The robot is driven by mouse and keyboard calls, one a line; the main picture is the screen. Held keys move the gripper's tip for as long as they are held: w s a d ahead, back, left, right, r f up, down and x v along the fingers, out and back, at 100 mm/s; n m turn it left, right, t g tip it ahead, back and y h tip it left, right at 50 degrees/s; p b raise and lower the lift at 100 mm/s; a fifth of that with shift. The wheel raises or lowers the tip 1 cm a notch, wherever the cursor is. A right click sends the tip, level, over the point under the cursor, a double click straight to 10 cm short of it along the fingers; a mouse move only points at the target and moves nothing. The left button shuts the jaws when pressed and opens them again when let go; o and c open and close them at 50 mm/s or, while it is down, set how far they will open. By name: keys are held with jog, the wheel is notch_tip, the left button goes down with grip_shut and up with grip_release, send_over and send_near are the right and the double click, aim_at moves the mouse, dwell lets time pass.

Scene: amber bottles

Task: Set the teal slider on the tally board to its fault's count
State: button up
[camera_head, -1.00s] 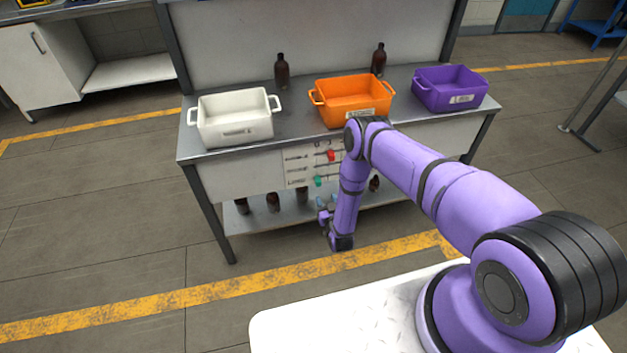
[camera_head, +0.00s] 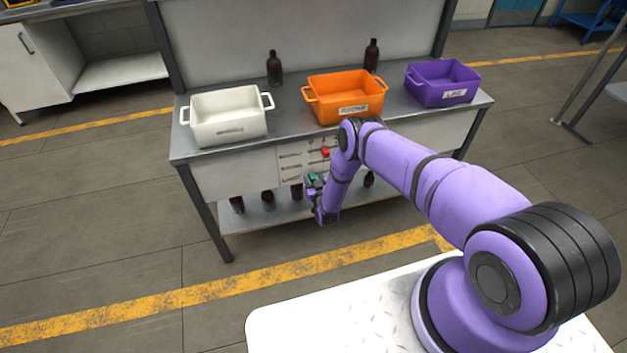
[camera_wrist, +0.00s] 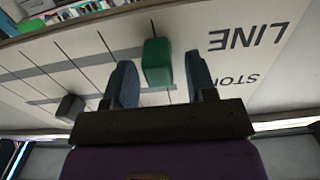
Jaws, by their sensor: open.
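The tally board (camera_head: 289,167) is a pale panel on the front of the bench, below the tabletop. The teal slider (camera_head: 312,177) is low on it, partly hidden by my gripper. In the wrist view the teal slider (camera_wrist: 157,62) stands between my two grey-blue fingers, with a gap on each side. My gripper (camera_wrist: 160,82) is open around it and appears to hold nothing. The word LINE (camera_wrist: 248,38) shows upside down beside the slider. A red slider (camera_head: 325,153) sits higher on the board. A dark knob (camera_wrist: 70,107) shows at left in the wrist view.
On the bench stand a white bin (camera_head: 228,130), an orange bin (camera_head: 330,108) and a purple bin (camera_head: 425,92). Two amber bottles (camera_head: 274,70) stand behind them. More bottles (camera_head: 268,200) stand on the lower shelf (camera_head: 250,222), close to my gripper.

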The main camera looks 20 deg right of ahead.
aim_at(323, 171)
grip_shut()
jog(key=shift+d, duration=2.55)
grip_release()
jog(key=s, duration=1)
jog(key=shift+s, duration=0.35)
